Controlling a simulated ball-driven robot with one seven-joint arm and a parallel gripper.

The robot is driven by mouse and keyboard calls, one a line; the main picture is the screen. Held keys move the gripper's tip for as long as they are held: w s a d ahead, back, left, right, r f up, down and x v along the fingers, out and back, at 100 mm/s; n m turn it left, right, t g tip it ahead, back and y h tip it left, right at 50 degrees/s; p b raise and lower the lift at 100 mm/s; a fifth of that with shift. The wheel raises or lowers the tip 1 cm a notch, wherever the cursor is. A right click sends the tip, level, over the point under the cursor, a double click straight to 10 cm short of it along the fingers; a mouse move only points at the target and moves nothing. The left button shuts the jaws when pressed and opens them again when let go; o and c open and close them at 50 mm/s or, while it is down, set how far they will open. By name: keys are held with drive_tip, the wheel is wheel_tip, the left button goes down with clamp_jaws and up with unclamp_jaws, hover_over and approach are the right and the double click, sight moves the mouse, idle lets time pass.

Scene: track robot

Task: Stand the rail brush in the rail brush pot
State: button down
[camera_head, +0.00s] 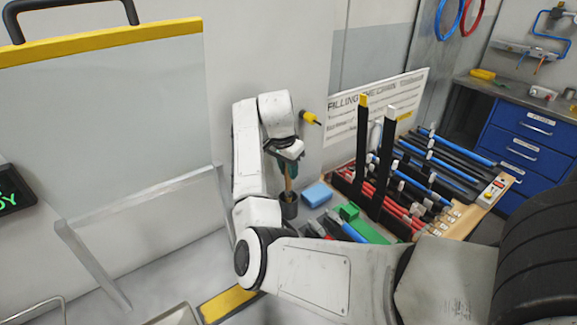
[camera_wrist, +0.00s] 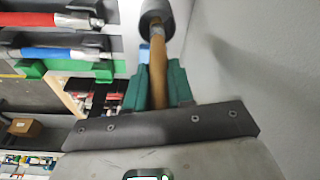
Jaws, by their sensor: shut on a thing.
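My gripper (camera_head: 289,170) has green fingers and is shut on the wooden handle of the rail brush (camera_head: 288,186). In the wrist view the handle of the rail brush (camera_wrist: 159,72) runs between the green fingers of my gripper (camera_wrist: 160,82). The handle's far end meets a dark grey cylinder, which looks like the rail brush pot (camera_head: 289,208), also at the top of the wrist view (camera_wrist: 156,10). The handle is near upright in the head view. The brush head is hidden, and I cannot tell how deep it sits or whether it touches the pot's bottom.
A blue block (camera_head: 317,194) lies just right of the pot. Green pieces (camera_head: 349,212) and a rack of red, blue and black rods (camera_head: 400,190) stand further right, with two tall dark posts. A yellow-tipped fitting (camera_head: 310,118) sticks out from the wall behind.

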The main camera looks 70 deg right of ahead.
drive_tip(key=shift+a+b+x, duration=0.15)
drive_tip(key=shift+b+x, duration=0.15)
drive_tip(key=shift+x, duration=0.4)
drive_tip(key=shift+a+b+x, duration=0.15)
drive_tip(key=shift+b+x, duration=0.1)
drive_tip(key=shift+x, duration=0.45)
drive_tip(key=shift+f, duration=0.1)
drive_tip(key=c, duration=0.9)
unclamp_jaws()
drive_tip(key=shift+w, duration=0.1)
drive_tip(key=b+v, duration=0.1)
drive_tip(key=v, duration=1)
drive_tip(key=shift+f, duration=0.15)
